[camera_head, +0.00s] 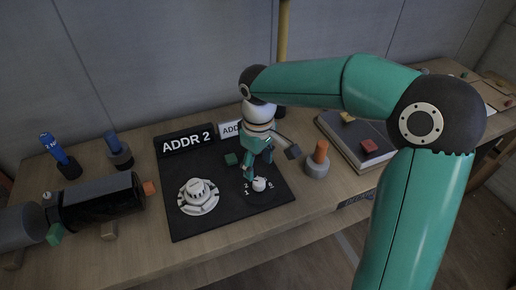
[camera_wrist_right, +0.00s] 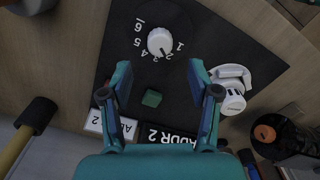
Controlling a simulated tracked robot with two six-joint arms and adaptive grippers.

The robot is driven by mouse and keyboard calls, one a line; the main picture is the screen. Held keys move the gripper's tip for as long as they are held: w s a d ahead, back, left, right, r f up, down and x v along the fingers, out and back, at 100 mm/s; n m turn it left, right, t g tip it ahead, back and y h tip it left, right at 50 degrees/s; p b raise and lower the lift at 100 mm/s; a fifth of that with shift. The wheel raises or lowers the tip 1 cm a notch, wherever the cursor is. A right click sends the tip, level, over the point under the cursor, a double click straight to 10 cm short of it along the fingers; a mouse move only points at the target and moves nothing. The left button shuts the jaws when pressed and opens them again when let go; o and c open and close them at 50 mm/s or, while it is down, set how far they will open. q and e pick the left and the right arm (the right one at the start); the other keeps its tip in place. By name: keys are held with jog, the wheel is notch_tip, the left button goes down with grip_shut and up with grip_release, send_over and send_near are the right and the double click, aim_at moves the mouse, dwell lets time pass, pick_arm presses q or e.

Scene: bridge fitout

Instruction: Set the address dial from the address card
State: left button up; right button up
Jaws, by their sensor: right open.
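The address dial is a white knob (camera_head: 259,184) on a dark board (camera_head: 188,227), ringed by numbers. In the right wrist view the knob (camera_wrist_right: 160,41) has a small dark mark that seems to face near 2, but is too small to be sure. A black plate (camera_head: 185,141) reading ADDR 2 stands at the board's back edge. A white card (camera_head: 230,129) with ADD showing is partly hidden by my right arm; the wrist view shows the card (camera_wrist_right: 108,124) too. My right gripper (camera_head: 256,165) points down just behind the knob, open and empty. My left gripper is not in view.
A black cylinder (camera_head: 103,202) with an orange end lies left. An orange-topped peg (camera_head: 318,160) and a book (camera_head: 352,139) with blocks stand right.

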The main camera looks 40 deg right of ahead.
aim_at(258, 181)
jog(key=shift+r, duration=2.75)
